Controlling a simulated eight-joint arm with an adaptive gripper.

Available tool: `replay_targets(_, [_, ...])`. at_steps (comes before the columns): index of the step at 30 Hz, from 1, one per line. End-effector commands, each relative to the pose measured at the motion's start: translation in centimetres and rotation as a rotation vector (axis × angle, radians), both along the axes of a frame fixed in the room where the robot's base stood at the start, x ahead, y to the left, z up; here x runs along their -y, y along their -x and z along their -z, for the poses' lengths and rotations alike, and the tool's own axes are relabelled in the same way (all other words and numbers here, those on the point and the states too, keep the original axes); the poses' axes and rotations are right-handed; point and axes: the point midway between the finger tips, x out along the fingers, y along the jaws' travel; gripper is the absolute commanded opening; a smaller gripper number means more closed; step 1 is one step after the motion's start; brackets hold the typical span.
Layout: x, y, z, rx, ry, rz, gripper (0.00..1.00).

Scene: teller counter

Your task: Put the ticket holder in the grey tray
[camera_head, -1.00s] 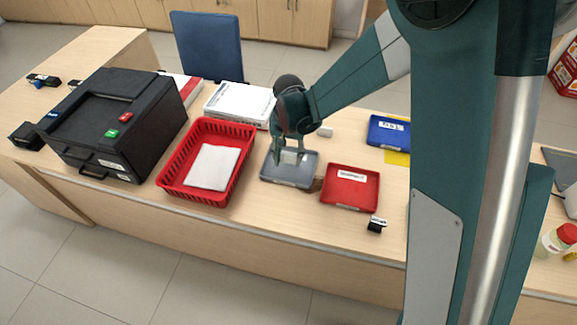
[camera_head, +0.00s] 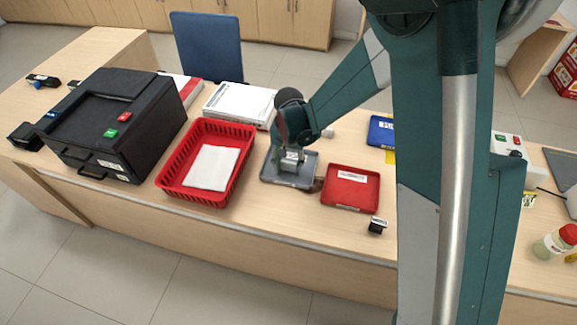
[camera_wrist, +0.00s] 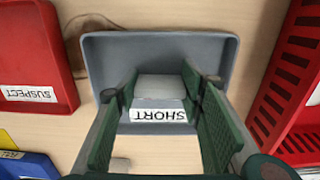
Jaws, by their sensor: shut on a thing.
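The grey tray (camera_head: 270,178) lies on the counter between the red basket and the red tray. In the wrist view the grey tray (camera_wrist: 101,52) carries a white label reading SHORT. My gripper (camera_head: 291,160) points down over the tray. In the wrist view my gripper (camera_wrist: 160,88) is shut on a pale grey block, which I take to be the ticket holder (camera_wrist: 162,87). The block is within the tray's outline. I cannot tell whether it touches the tray floor. In the head view the fingers hide most of it.
The red basket (camera_head: 165,178) holding white paper stands left of the grey tray. The red SUSPECT tray (camera_head: 349,200) is close on the right. A blue tray (camera_head: 381,138) lies farther right. A small black item (camera_head: 376,228) sits near the front edge. A black machine (camera_head: 112,130) stands at left.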

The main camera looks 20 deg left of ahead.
Motion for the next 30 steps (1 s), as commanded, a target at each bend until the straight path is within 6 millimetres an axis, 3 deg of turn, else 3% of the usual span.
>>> replay_targets(11, [-0.01,-0.01,0.35,0.0,0.0,0.0,0.26])
replay_targets(12, [-0.01,-0.01,0.29,0.0,0.0,0.0,0.42])
replay_targets(15, [-0.01,-0.01,0.25,0.0,0.0,0.0,0.53])
replay_targets(30, [-0.01,-0.01,-0.18,0.0,0.0,0.0,0.53])
